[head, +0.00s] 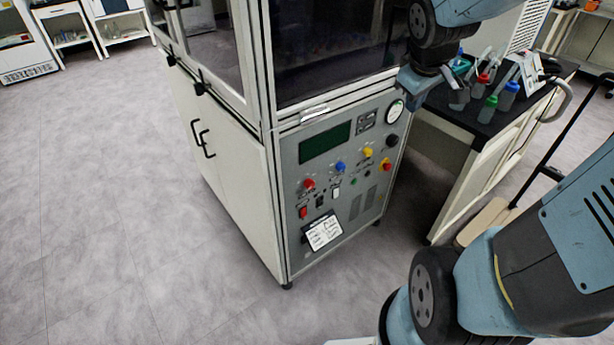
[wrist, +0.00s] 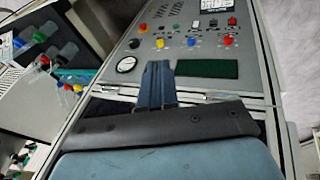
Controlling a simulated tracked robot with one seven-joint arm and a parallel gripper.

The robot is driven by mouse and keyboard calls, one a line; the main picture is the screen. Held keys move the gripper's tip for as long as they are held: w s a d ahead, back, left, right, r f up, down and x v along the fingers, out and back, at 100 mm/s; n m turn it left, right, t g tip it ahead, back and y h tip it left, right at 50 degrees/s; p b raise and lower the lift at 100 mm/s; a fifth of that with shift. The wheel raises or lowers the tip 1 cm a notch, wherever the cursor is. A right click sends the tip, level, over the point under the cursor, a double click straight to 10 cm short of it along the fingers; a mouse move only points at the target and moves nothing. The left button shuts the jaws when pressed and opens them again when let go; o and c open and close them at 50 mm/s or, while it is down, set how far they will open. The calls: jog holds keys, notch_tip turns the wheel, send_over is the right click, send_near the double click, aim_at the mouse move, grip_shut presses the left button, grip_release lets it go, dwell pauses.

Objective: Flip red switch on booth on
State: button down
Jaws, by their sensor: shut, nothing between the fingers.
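The booth (head: 215,150) is a tall cabinet with a grey control panel (head: 330,165) on its front. A small red switch (head: 303,212) sits at the panel's lower left, below a round red knob (head: 309,184). In the wrist view the panel appears upside down, with the red switch (wrist: 232,21) at the upper right above the red knob (wrist: 228,40). My gripper (wrist: 158,72) is shut and empty, its fingers overlapping the panel between the gauge and green display. In the head view my gripper (head: 413,84) is at the panel's upper right, apart from the switch.
The panel also bears a green display (head: 325,142), a round gauge (head: 394,111), blue and yellow knobs, and a white label (head: 322,230). A black-topped table (head: 490,128) with several coloured-cap bottles stands at the right. The floor (head: 120,220) left of the booth is clear.

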jog(key=w+a+f+n+g+y, duration=0.1)
jog(key=w+f+n, duration=0.45)
jog(key=f, duration=0.55)
jog(key=w+a+f+n+y, duration=0.1)
jog(key=w+f+n, duration=0.4)
jog(key=f, duration=0.7)
jog(key=s+a+f+n+y, duration=0.1)
jog(key=a+f+n+y, duration=0.2)
jog(key=f, duration=0.7)
jog(key=s+a+f+n+g+y, duration=0.1)
jog(key=a+f+n+y, duration=0.2)
jog(key=a+f, duration=0.4)
notch_tip(320, 180, down, 4)
jog(key=shift+s+a+f+n+g, duration=0.15)
jog(key=shift+s+a+n+g, duration=0.15)
jog(key=shift+s+a+n, duration=0.15)
